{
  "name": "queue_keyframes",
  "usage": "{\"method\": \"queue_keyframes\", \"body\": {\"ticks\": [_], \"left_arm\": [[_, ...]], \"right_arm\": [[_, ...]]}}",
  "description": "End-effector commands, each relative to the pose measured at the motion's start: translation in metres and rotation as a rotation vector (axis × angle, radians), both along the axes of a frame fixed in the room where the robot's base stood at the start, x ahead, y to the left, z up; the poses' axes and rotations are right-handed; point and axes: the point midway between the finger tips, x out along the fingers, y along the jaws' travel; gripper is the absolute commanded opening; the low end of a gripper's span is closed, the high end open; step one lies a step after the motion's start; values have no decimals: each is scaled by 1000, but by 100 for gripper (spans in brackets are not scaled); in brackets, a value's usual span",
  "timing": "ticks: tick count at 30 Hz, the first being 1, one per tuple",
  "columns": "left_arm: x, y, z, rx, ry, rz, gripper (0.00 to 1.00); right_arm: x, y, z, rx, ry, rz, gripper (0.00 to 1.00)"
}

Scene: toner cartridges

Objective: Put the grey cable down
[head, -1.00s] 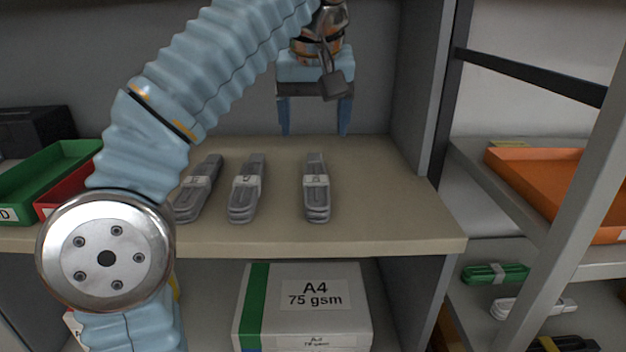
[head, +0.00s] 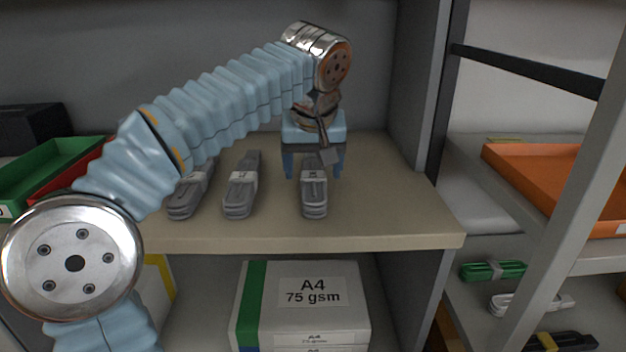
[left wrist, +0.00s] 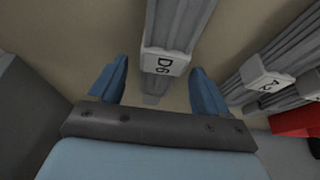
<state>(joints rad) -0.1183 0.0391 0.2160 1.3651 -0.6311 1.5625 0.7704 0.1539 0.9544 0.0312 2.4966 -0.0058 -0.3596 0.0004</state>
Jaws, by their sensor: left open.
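Three grey cable bundles lie side by side on the beige shelf: a left one (head: 192,192), a middle one (head: 242,186) and a right one (head: 314,192). My left gripper (head: 313,170) is open over the far end of the right bundle, one finger on each side. In the left wrist view the right bundle (left wrist: 180,22), with a white band marked D6, runs between the open fingers (left wrist: 157,88). I cannot tell whether the fingers touch it. Another grey bundle (left wrist: 285,72) lies to the right there. My right gripper is not in view.
The shelf board (head: 370,215) is bare right of the bundles, up to a grey side panel (head: 412,90). Green (head: 50,170) and red trays stand at the left. A paper box (head: 300,305) is below. An orange tray (head: 550,185) is at the right.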

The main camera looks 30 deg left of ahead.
Motion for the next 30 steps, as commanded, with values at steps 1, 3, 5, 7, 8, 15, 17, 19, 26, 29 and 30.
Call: {"method": "queue_keyframes", "body": {"ticks": [1,3,5,7,8,15,17,19,26,29,30], "left_arm": [[0,0,0,0,0,0,77],[0,0,0,0,0,0,67],[0,0,0,0,0,0,58],[0,0,0,0,0,0,48],[0,0,0,0,0,0,43],[0,0,1,0,-1,0,6],[0,0,1,0,-1,0,4],[0,0,1,0,-1,0,4],[-1,2,5,-1,-2,1,4],[-3,4,10,0,-1,0,4],[-4,6,13,0,-1,0,4]], "right_arm": [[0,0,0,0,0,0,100],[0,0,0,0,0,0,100],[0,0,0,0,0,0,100],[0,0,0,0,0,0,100],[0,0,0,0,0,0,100],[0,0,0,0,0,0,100],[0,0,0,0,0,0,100],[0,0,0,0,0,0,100],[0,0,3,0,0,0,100],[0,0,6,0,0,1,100],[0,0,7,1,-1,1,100]]}}
